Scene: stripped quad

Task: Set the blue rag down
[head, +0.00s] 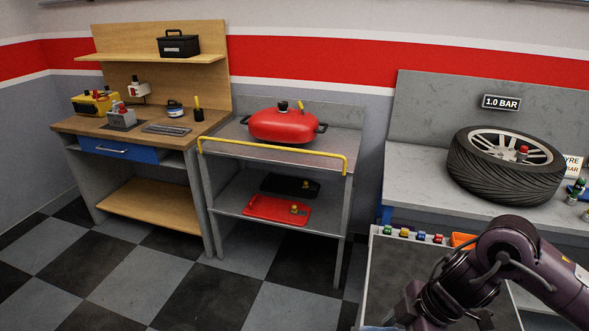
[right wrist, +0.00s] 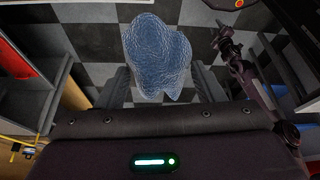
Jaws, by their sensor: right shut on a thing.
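The blue rag (right wrist: 156,58) is a crumpled, mesh-textured bundle in the right wrist view. My right gripper (right wrist: 164,82) is shut on it, with the rag bunched between and beyond the two dark fingers. Checkered floor shows behind the rag. In the head view my right arm comes in from the lower right, over a grey-topped cart (head: 391,270). Its gripper end is at the bottom edge, where the rag cannot be clearly made out. A dark jointed arm (right wrist: 262,90), apparently my left, shows at the right of the wrist view; its jaws are too small to read.
A bench with a tyre (head: 508,168) stands behind. A trolley with a yellow rail (head: 270,149) holds a red tank (head: 286,125). The cart's middle looks clear.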

